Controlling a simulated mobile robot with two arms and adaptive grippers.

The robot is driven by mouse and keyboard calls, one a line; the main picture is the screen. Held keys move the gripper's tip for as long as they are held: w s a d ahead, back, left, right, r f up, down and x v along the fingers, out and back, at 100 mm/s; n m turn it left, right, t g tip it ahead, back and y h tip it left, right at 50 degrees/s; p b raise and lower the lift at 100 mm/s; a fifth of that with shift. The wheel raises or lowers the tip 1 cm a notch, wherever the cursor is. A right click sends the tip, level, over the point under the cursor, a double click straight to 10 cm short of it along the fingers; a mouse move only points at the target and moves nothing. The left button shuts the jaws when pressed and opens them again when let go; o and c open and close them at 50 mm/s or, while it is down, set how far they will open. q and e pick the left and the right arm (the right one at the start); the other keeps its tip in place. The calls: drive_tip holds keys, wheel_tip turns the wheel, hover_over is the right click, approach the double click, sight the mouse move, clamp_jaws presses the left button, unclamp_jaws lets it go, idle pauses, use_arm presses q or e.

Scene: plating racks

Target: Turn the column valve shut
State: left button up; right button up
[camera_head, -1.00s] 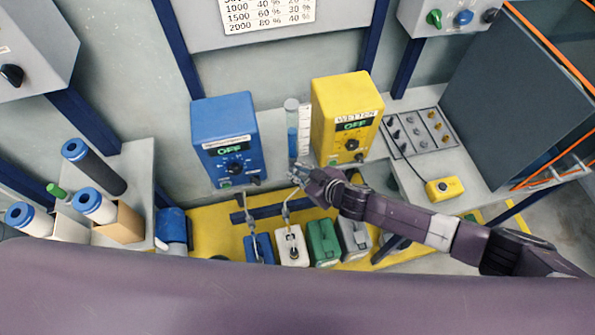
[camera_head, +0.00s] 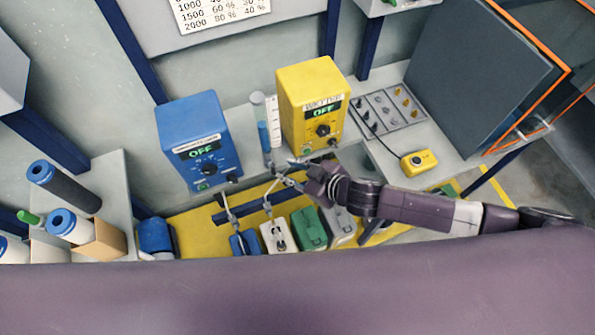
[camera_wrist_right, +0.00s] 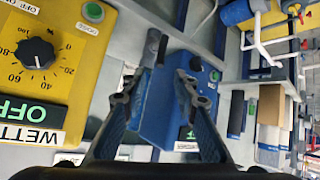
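A clear column (camera_head: 264,135) with blue liquid stands between the blue box and the yellow box in the head view, beside a white scale strip. Its valve is too small to make out near the column's foot. My right gripper (camera_head: 287,171) is just right of and below the column's foot, in front of the yellow box. In the wrist view my right gripper (camera_wrist_right: 155,85) has its two fingers spread with nothing between the tips; the blue box lies behind them. I cannot tell the valve in that view. My left gripper is in neither view.
The blue box (camera_head: 198,140) and yellow box (camera_head: 312,95) both read OFF. Several small cans, including a green one (camera_head: 308,228), stand below the bench. A tray of knobs (camera_head: 388,108) and a yellow pendant (camera_head: 419,162) lie to the right.

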drive_tip(key=v, duration=0.3)
drive_tip(key=shift+s, duration=0.1)
idle(0.5)
drive_tip(key=w+d+f+m+h+b, duration=0.2)
drive_tip(key=d+f+b, duration=0.3)
drive_tip(key=f, duration=0.8)
drive_tip(key=w+d+f+m+h+b, duration=0.1)
drive_tip(key=d+f+m+h+b, duration=0.15)
drive_tip(key=d+f, duration=0.65)
drive_tip(key=s+d+f+m+g+h+b, duration=0.1)
drive_tip(key=s+d+f+b, duration=0.1)
drive_tip(key=s+f, duration=0.5)
drive_tip(key=s+d+f+m+g+h+b, duration=0.1)
drive_tip(key=s+d+f, duration=0.15)
drive_tip(key=f, duration=0.75)
drive_tip(key=s+f+g+b, duration=0.1)
drive_tip(key=s+f, duration=0.4)
drive_tip(key=s, duration=0.5)
drive_tip(key=s+d+f+m+g+b, duration=0.1)
drive_tip(key=s+f, duration=0.4)
drive_tip(key=s, duration=0.5)
drive_tip(key=s+f+m+g+b, duration=0.1)
drive_tip(key=s+f, duration=0.4)
drive_tip(key=s, duration=0.5)
drive_tip(key=shift+d+g+h+b, duration=0.4)
drive_tip(key=shift+g+h+b, duration=0.05)
drive_tip(key=shift+g, duration=0.35)
drive_tip(key=shift+s, duration=0.15)
